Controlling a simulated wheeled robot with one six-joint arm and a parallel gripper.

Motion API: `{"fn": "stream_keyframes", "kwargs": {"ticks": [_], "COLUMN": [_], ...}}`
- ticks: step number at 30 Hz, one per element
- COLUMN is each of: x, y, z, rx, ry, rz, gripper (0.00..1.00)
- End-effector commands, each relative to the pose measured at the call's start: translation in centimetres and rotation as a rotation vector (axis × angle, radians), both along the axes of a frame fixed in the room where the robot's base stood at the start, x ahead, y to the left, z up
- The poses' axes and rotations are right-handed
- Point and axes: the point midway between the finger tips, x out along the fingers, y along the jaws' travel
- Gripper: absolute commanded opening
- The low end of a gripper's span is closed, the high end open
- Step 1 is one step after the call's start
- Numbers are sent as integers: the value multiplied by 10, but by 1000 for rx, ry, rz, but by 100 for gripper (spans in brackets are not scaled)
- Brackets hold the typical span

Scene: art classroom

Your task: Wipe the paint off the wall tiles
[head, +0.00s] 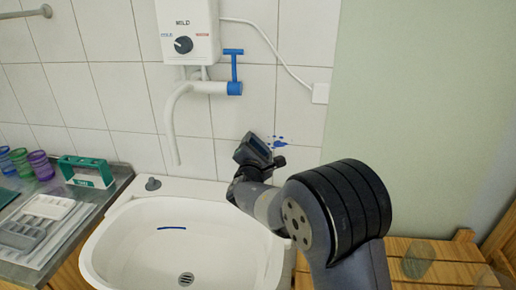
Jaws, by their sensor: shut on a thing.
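Blue paint (278,141) shows as a patch with small spots on the white wall tiles (245,110), right of the tap and above the basin. My gripper (259,164) is in front of the wall, just left of and below the paint. It is shut on a small dark blue-grey block (253,149), possibly a sponge or folded cloth. The block appears beside the paint; whether it touches the wall I cannot tell. My arm hides the right side of the basin.
A white basin (120,240) with a blue streak (172,228) inside is below. A water heater (188,30) with a tap (185,92) hangs above. A cable (265,35) runs to a socket (320,93). Cups (40,165) and trays (48,206) stand left.

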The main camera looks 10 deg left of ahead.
Motion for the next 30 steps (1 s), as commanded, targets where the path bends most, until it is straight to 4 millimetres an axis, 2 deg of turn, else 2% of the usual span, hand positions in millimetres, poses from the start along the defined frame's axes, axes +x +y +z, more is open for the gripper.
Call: {"fn": "stream_keyframes", "kwargs": {"ticks": [30], "x": [19], "y": [1], "z": [0], "rx": [0], "ry": [-1], "rz": [-1], "gripper": [47]}}
